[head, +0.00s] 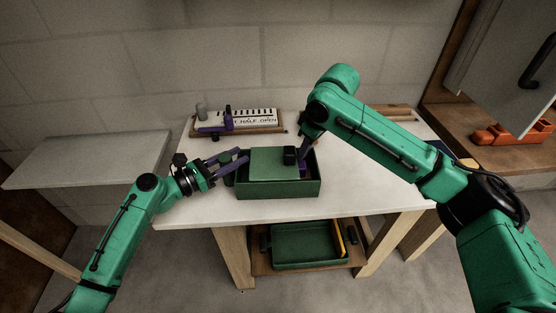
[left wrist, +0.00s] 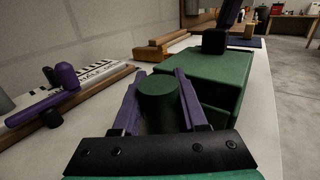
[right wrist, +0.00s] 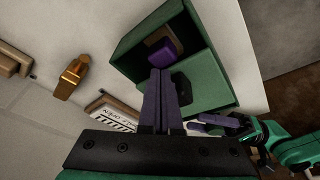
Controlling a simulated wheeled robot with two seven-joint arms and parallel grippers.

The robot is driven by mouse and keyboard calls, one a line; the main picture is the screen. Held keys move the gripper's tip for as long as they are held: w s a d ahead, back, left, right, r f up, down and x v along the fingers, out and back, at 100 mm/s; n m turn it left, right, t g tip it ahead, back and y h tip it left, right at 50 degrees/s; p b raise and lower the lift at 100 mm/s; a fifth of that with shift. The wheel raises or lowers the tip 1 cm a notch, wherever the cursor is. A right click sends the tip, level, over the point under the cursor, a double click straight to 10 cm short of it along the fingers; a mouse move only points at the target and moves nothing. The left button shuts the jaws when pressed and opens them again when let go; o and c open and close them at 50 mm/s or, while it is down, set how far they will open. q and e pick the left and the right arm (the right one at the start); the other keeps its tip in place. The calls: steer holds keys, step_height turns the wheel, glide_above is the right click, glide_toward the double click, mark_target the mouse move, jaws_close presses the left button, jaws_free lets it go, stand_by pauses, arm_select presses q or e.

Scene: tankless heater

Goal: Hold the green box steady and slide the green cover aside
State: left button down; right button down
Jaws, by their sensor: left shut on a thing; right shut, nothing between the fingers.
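The green box (head: 280,190) stands on the white table. The flat green cover (head: 272,168) lies over its left and middle part, and the right part is open. A black knob (head: 289,154) stands on the cover; it also shows in the right wrist view (right wrist: 182,86). My left gripper (left wrist: 158,76) is shut on a green cylindrical handle (left wrist: 158,95) at the box's left side. My right gripper (right wrist: 160,72) is shut and empty, with its fingers beside the knob on the open side. I cannot tell whether they touch it. A purple object (right wrist: 168,50) shows inside the open part.
A panel with a scale and a purple lever (head: 228,122) stands at the table's back. A green tray (head: 305,245) sits on the shelf below. A pale ledge (head: 90,160) is at the left. The table front is clear.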

step_height(320, 180, up, 6)
steer(key=shift+r, duration=0.2)
steer(key=shift+d, duration=0.1)
stand_by(0.4)
steer(key=f, duration=0.3)
steer(key=d+f, duration=0.1)
steer(key=f, duration=0.3)
steer(key=shift+s+d, duration=0.1)
steer(key=shift+d, duration=0.1)
stand_by(1.9)
